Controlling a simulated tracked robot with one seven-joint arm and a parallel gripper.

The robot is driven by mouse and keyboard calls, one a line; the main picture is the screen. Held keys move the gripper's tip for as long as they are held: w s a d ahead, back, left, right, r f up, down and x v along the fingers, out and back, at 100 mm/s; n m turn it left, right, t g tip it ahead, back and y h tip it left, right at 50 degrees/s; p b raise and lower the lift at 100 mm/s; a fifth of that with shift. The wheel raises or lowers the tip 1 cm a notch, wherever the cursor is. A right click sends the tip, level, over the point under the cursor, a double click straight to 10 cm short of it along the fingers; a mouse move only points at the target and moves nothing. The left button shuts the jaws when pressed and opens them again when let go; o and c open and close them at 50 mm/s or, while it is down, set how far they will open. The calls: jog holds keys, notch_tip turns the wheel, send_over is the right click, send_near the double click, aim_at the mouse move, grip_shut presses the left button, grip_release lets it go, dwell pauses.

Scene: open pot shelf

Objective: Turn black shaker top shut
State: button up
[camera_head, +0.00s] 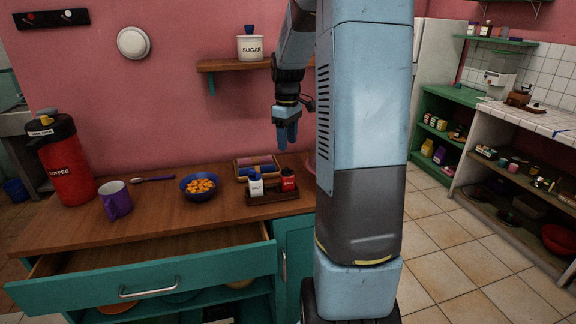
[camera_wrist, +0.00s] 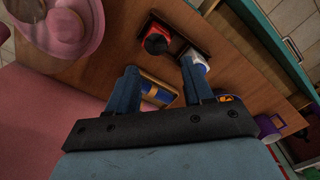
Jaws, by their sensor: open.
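The red shaker (camera_head: 288,182) with the black top (camera_head: 288,172) stands upright at the right of a small dark wooden tray (camera_head: 272,199) on the wooden counter. In the wrist view the red shaker (camera_wrist: 156,27) and its round black top (camera_wrist: 157,43) lie beyond the fingertips. A white salt shaker (camera_head: 256,188) with a blue top stands beside it on the tray and partly shows behind a finger in the wrist view (camera_wrist: 199,66). My gripper (camera_head: 288,145) is open and empty, above and behind the shakers; its fingers also show in the wrist view (camera_wrist: 158,80).
A tray with a blue roll (camera_head: 256,171) lies behind the shakers. A blue bowl of orange pieces (camera_head: 200,187), a purple mug (camera_head: 116,200) and a red coffee dispenser (camera_head: 67,165) stand left. An open drawer (camera_head: 150,281) juts out in front. Pink dishware (camera_wrist: 65,30) shows beside the shakers.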

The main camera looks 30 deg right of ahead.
aim_at(287, 169)
notch_tip(287, 169, down, 9)
jog(key=shift+f, duration=0.15)
dwell(0.4)
